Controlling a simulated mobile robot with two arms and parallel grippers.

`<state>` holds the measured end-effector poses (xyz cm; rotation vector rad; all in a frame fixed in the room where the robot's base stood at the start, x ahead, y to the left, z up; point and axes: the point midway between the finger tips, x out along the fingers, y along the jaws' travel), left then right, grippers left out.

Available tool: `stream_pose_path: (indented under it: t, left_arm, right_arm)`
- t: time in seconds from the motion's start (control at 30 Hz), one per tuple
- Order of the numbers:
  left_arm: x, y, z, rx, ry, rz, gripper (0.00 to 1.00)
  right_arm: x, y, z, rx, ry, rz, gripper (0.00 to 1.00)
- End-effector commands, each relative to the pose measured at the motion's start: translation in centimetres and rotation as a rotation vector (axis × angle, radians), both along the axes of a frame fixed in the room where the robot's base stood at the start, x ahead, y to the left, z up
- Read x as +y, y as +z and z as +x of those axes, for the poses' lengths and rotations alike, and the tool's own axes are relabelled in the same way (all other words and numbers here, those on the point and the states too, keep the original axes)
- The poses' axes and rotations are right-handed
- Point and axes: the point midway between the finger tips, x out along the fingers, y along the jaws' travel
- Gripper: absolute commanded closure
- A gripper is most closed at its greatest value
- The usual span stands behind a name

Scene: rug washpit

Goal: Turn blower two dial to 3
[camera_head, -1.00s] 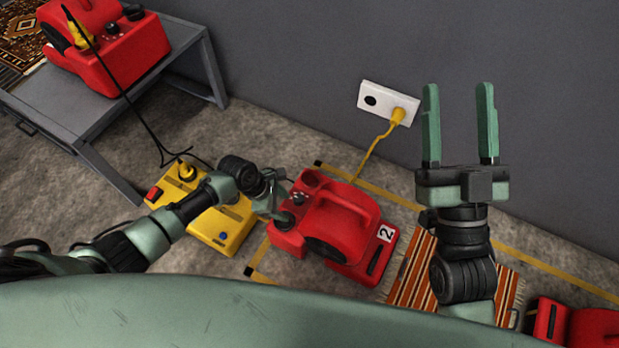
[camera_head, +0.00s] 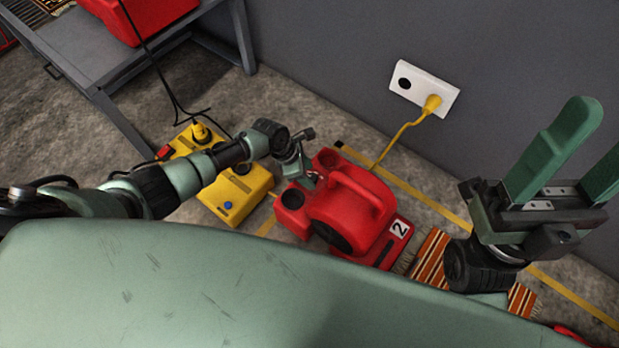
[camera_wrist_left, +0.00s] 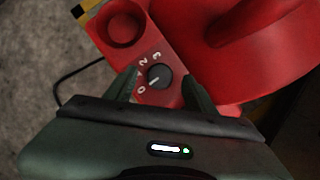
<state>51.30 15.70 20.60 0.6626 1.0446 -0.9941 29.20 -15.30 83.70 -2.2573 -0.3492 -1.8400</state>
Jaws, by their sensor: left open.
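Blower two (camera_head: 346,205) is a red machine with a white "2" label, on the floor in the head view. My left gripper (camera_head: 309,178) is over its control panel. In the left wrist view the black dial (camera_wrist_left: 159,77) sits between the open fingers (camera_wrist_left: 160,85), one on each side; I cannot tell if they touch it. White marks 0, 1, 2 and 3 ring the dial. Its white line points left and slightly down, roughly between 0 and 1. In the head view the gripper hides the dial. My right gripper (camera_head: 594,150) is open and empty at the right.
A yellow box (camera_head: 232,190) stands left of the blower. A yellow cord (camera_head: 396,143) runs to a white wall socket (camera_head: 424,90). A grey table (camera_head: 75,55) with another red machine (camera_head: 140,18) is at upper left. A striped rug (camera_head: 432,262) lies right of the blower.

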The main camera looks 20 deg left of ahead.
Motion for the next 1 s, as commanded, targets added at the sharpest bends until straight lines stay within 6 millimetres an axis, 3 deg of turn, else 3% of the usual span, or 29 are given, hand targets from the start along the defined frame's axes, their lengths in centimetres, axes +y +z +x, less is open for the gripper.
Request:
stream_pose_path:
  t: [0.1, 0.43, 0.47, 0.63, 1.0]
  left_arm:
    - [-0.4, -1.1, 0.2, 0.000, -0.001, 0.000, 0.45]
    - [-0.5, -1.2, 0.2, 0.000, -0.001, 0.000, 0.45]
    - [-0.5, -1.2, 0.2, 0.000, -0.001, 0.000, 0.51]
    - [-0.5, -1.2, 0.2, 0.000, -0.001, 0.000, 0.98]
    - [-0.5, -0.9, 0.3, 0.001, -0.038, -0.002, 1.00]
  right_arm:
    - [0.0, -0.8, 0.0, 0.000, -0.001, 0.000, 0.42]
    - [0.0, -0.8, 0.1, 0.001, -0.001, -0.001, 0.42]
    - [0.0, -0.8, 0.1, 0.001, -0.001, -0.001, 0.42]
    - [0.0, -0.8, 0.1, 0.001, -0.001, -0.001, 0.42]
    - [0.0, 0.3, 0.1, 0.002, 0.000, -0.001, 0.42]
